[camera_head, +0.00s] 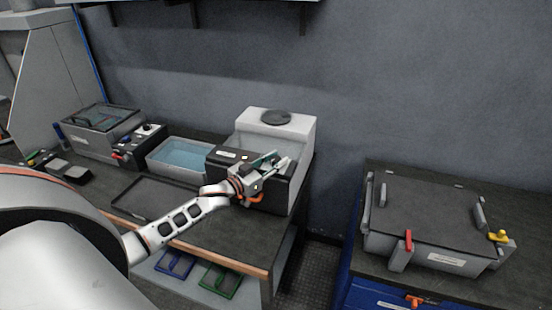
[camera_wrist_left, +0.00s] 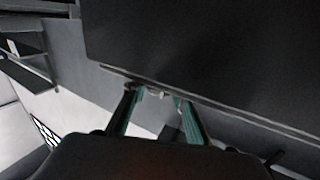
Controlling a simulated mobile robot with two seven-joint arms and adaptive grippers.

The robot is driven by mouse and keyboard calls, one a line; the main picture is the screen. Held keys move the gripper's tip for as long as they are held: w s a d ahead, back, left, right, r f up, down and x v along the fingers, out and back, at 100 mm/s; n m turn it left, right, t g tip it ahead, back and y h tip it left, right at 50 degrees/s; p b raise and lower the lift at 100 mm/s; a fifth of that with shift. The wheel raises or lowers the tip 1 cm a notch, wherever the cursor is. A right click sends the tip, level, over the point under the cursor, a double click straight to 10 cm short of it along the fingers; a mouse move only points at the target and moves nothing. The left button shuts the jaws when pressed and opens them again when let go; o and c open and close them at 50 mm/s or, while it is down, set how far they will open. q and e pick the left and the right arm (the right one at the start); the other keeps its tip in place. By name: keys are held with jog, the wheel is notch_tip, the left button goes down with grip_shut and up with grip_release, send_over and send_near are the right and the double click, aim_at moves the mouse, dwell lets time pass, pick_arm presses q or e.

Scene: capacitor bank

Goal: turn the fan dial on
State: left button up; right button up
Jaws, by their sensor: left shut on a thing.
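A white machine (camera_head: 300,127) with a dark round top opening and a black front box (camera_head: 223,154) stands at the right end of the left bench. My left gripper (camera_head: 270,161) is at the black box, its teal fingers over the box's upper right part. In the left wrist view the two teal fingers (camera_wrist_left: 156,98) stand a little apart, with a small pale grey piece (camera_wrist_left: 157,92) between their tips. This piece appears to be the fan dial; its mark and turn position cannot be read. In the head view the gripper hides it. My right gripper is not in view.
A tub of blue liquid (camera_head: 180,157), a dark tray (camera_head: 160,197) and a control box with knobs (camera_head: 142,139) are left of the machine. A lidded grey case (camera_head: 425,220) with red and yellow latches sits on the right bench. A floor gap separates the benches.

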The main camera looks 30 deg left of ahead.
pick_arm(q)
jog(key=shift+h, duration=0.5)
jog(key=o, duration=1.1)
jog(key=shift+w, duration=0.1)
jog(key=v, duration=1.2)
jog(key=shift+r, duration=0.1)
